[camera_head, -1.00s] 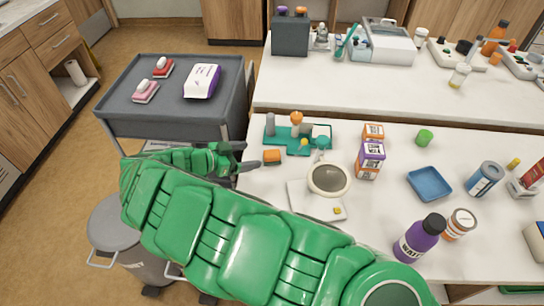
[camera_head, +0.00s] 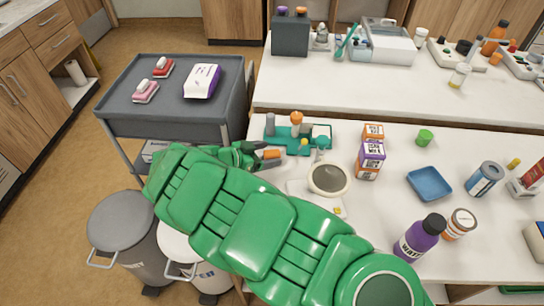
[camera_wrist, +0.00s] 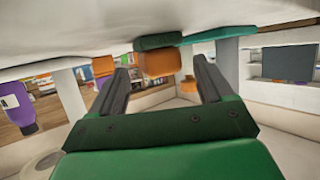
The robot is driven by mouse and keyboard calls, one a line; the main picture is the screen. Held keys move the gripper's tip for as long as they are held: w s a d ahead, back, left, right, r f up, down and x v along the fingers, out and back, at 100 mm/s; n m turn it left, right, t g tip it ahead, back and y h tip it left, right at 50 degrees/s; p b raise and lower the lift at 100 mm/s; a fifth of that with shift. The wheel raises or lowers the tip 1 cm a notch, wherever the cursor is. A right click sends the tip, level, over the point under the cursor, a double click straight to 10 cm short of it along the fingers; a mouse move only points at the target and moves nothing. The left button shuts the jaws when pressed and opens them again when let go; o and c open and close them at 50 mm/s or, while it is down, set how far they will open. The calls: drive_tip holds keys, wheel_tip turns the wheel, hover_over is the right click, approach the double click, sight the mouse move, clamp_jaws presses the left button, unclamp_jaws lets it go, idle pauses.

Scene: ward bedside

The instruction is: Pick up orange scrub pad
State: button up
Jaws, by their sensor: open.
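The orange scrub pad (camera_head: 274,154) lies at the left edge of the white table, just left of the green tray (camera_head: 320,131). My gripper (camera_head: 266,156) is open, with its two dark fingers reaching over the table edge on either side of the pad. In the wrist view, the pad (camera_wrist: 160,63) appears as an orange block in the gap between the open fingers (camera_wrist: 165,76). It does not look gripped; whether either finger touches it I cannot tell.
The green tray holds an orange-topped bottle (camera_head: 296,121) and small items close to the pad. A round bowl (camera_head: 329,179) stands to the right. A grey cart (camera_head: 130,110) is left of the table, with bins (camera_head: 120,222) below.

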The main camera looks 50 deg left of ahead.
drive_tip(key=c, duration=1.3)
